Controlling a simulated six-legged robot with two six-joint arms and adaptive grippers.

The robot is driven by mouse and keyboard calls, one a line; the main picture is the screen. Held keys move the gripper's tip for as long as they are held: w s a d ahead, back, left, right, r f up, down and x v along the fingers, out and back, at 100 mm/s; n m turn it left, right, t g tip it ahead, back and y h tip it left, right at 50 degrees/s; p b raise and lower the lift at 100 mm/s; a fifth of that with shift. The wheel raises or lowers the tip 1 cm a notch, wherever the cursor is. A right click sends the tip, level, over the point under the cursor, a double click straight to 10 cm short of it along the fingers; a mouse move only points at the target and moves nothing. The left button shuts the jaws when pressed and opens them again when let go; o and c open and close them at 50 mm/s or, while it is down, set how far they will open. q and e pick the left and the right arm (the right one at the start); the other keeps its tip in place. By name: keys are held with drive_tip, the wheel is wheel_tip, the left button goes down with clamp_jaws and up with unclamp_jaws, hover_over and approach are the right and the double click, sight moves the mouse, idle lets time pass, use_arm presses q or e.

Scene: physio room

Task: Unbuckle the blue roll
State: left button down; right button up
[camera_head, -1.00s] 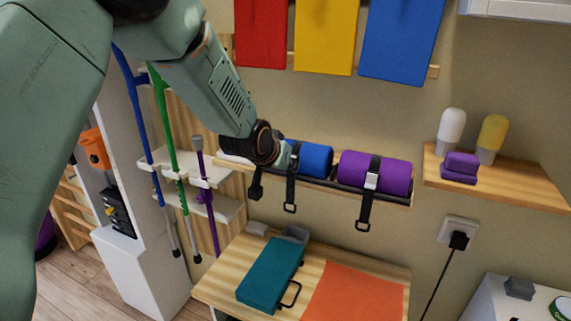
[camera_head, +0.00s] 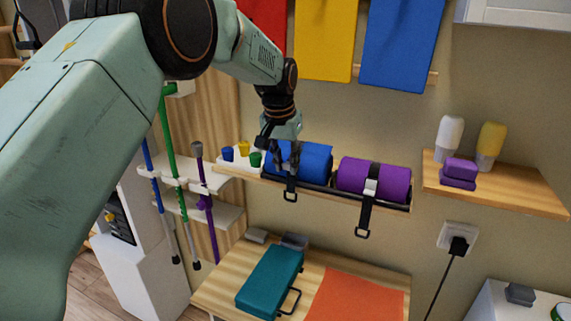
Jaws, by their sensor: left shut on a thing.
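The blue roll (camera_head: 315,158) lies on the wooden wall shelf, left of the purple roll (camera_head: 398,178). A black strap (camera_head: 290,183) with a loop at its end hangs below the blue roll. My left gripper (camera_head: 281,156) is at the front of the blue roll, over the line of this strap. Its jaws are shut on what looks like the strap or its buckle; the gripper hides the exact grip and most of the buckle. The purple roll has its own black strap with a light buckle (camera_head: 371,187). My right gripper is not in view.
Small blue, yellow and green cups (camera_head: 243,150) stand on the shelf just left of my gripper. Crutches hang farther left. Red, yellow and blue hanging sheets (camera_head: 325,40) are above. A table (camera_head: 225,287) with a teal case (camera_head: 270,280) and orange mat (camera_head: 355,298) is below.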

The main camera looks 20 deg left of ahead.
use_arm(q)
drive_tip(key=shift+g, duration=0.4)
idle(0.3)
drive_tip(key=c, duration=1.5)
unclamp_jaws()
drive_tip(key=shift+c, duration=0.2)
drive_tip(key=o, duration=0.4)
drive_tip(key=shift+w, duration=0.15)
